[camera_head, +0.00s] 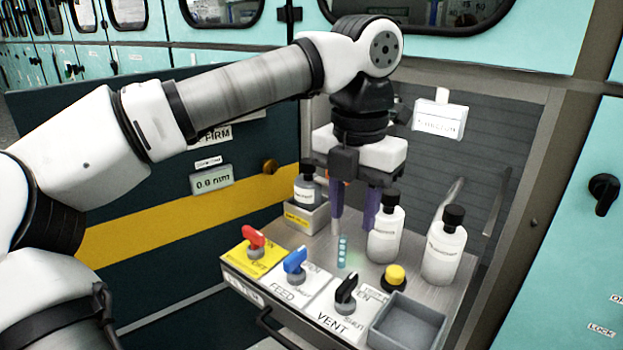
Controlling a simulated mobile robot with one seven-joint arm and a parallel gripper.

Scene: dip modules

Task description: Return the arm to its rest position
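My arm reaches from the left over a small metal worktop (315,243). My gripper (353,222) hangs down above the worktop, its two purple fingers apart with nothing visible between them. A white bottle with a black cap (385,236) stands just right of the right finger. The finger overlaps its edge in the picture, and I cannot tell whether they touch. Another such bottle (443,249) stands farther right. A third bottle (304,191) sits in a grey holder (306,217) left of the gripper.
Red (253,238), blue (295,262) and black (346,290) handles line the front left. A yellow button (395,276) and empty grey tray (408,322) are at right. A small teal column (343,252) is below the gripper. A dark panel (130,190) stands left.

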